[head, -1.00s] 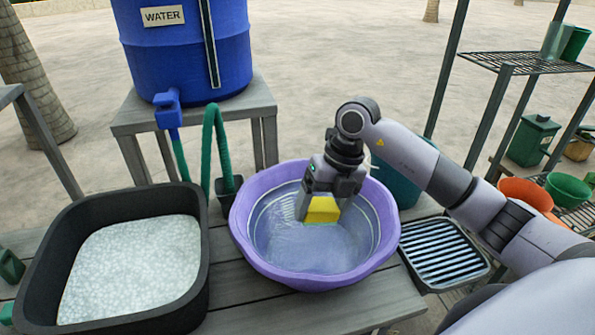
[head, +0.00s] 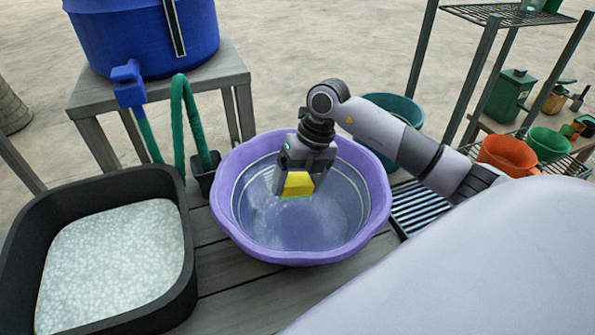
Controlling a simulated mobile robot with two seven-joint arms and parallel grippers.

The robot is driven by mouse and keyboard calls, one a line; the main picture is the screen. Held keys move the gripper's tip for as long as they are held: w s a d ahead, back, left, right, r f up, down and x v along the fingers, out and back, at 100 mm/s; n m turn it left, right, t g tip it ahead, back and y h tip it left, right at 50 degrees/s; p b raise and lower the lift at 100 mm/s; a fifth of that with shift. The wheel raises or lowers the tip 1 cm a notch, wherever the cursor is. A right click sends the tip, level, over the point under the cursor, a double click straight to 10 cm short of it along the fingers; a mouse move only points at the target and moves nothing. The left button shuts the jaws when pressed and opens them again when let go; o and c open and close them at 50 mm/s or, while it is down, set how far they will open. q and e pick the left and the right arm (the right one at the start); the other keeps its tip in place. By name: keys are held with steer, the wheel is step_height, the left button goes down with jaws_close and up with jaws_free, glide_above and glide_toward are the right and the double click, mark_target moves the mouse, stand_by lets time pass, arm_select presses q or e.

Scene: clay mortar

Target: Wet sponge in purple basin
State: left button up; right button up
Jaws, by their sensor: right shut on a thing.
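A purple basin (head: 240,228) with a wavy rim stands on the wooden bench and holds clear, bluish water. My left gripper is out of view.
A black tub (head: 185,240) of whitish granular stuff stands left of the basin. A blue water barrel (head: 150,35) with a tap and green hose is behind. A teal bowl (head: 405,108) and a ribbed rack (head: 415,205) are to the right. Shelves with pots stand further right.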

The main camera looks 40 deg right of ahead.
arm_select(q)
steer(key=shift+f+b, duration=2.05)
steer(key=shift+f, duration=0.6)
arm_select(e)
step_height(320, 180, down, 6)
steer(key=shift+f, duration=0.2)
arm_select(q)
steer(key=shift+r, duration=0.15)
arm_select(e)
steer(key=shift+r, duration=0.15)
step_height(320, 180, up, 9)
steer(key=p, duration=0.6)
steer(key=shift+p, duration=0.4)
steer(key=shift+r, duration=0.25)
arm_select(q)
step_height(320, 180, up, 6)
arm_select(e)
steer(key=shift+r, duration=0.95)
